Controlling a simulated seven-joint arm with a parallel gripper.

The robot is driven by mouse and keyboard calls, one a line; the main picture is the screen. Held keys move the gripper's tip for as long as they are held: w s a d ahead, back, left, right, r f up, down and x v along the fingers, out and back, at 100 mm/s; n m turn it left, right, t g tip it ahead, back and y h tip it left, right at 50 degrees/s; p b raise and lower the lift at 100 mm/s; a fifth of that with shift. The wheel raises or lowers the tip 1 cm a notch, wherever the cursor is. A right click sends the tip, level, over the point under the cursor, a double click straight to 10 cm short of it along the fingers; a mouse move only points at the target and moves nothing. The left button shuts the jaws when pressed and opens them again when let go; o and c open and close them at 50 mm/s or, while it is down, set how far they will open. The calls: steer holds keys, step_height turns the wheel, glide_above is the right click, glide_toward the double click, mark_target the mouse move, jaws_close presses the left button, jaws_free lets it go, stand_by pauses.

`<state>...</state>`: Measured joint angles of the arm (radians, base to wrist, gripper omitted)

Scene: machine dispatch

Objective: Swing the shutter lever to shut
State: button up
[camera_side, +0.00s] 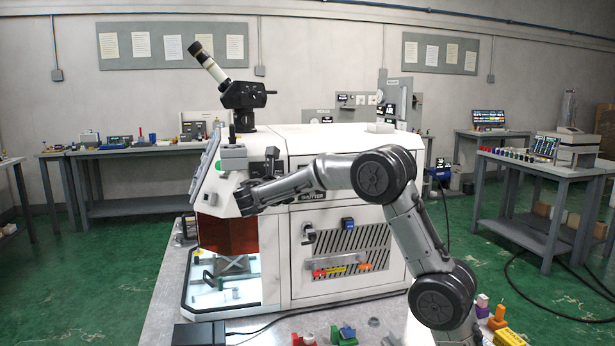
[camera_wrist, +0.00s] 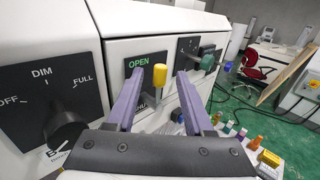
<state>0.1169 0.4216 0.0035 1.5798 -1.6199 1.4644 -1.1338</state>
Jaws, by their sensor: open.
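The shutter lever (camera_wrist: 160,76) has a yellow grip and shows in the wrist view on a dark panel (camera_wrist: 138,73). The yellow grip stands upright beside the OPEN word. My gripper (camera_wrist: 161,78) is open, its two purple fingers left and right of the yellow grip in the picture. I cannot tell whether they reach around it, and no contact shows. In the side view my gripper (camera_side: 248,198) is at the machine's upper front; the lever is not clear there.
A dial (camera_wrist: 66,130) marked OFF, DIM, FULL is close on the left in the wrist view. Another panel with a green handle (camera_wrist: 207,61) is to the right. The white machine (camera_side: 345,150) stands on a bench with several coloured pieces (camera_side: 343,335) at its front.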

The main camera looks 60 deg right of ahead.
steer(key=shift+d, duration=0.2)
jaws_close()
